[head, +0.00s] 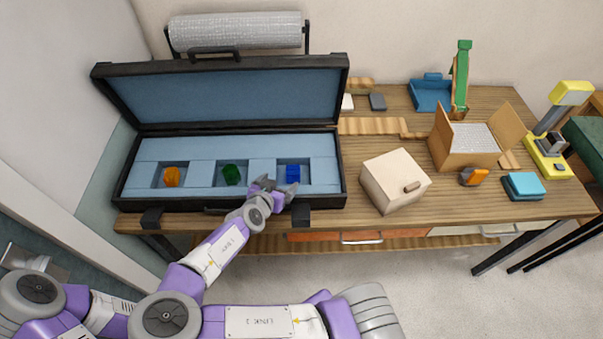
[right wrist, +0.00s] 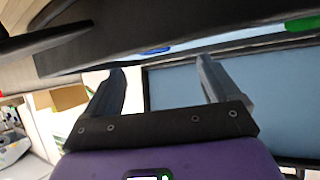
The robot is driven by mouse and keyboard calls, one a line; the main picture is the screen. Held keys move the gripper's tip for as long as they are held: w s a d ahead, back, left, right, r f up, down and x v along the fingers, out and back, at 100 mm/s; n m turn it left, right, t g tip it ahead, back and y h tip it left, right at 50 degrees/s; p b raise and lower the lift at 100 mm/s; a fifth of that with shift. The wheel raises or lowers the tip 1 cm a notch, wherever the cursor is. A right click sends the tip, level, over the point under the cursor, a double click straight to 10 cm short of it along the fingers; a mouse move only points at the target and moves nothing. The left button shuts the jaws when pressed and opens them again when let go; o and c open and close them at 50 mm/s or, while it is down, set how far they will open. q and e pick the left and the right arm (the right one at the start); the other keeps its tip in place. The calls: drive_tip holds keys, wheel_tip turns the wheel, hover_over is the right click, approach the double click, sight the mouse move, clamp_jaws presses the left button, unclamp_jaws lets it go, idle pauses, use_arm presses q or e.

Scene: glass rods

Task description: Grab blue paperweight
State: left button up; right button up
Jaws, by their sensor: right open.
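The blue paperweight (head: 293,174) is a small blue block in the right compartment of the open black case (head: 230,203). My right gripper (head: 272,184) is open, with its fingers over the front of the case, just left of and in front of the blue block. I see no contact. In the right wrist view the two fingers (right wrist: 162,78) are spread with nothing between them. A sliver of blue (right wrist: 155,50) shows beyond the fingertips, mostly hidden by a dark edge. My left gripper cannot be made out.
An orange block (head: 172,177) and a green block (head: 231,174) sit in the case's other compartments. The raised lid (head: 225,95) stands behind. A cream box (head: 395,180) stands right of the case. An open cardboard box (head: 457,151) is farther right on the wooden table.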

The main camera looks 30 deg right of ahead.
sight(293, 170)
drive_tip(key=shift+s+d, duration=0.15)
drive_tip(key=shift+d, duration=0.25)
drive_tip(key=shift+d+f, duration=0.2)
drive_tip(key=shift+d, duration=0.1)
drive_tip(key=x, duration=0.6)
drive_tip(key=shift+w+d+r+b, duration=0.15)
drive_tip(key=shift+w+d+b, duration=0.1)
drive_tip(key=shift+d+b, duration=0.15)
drive_tip(key=c, duration=1.5)
drive_tip(key=shift+c, duration=0.2)
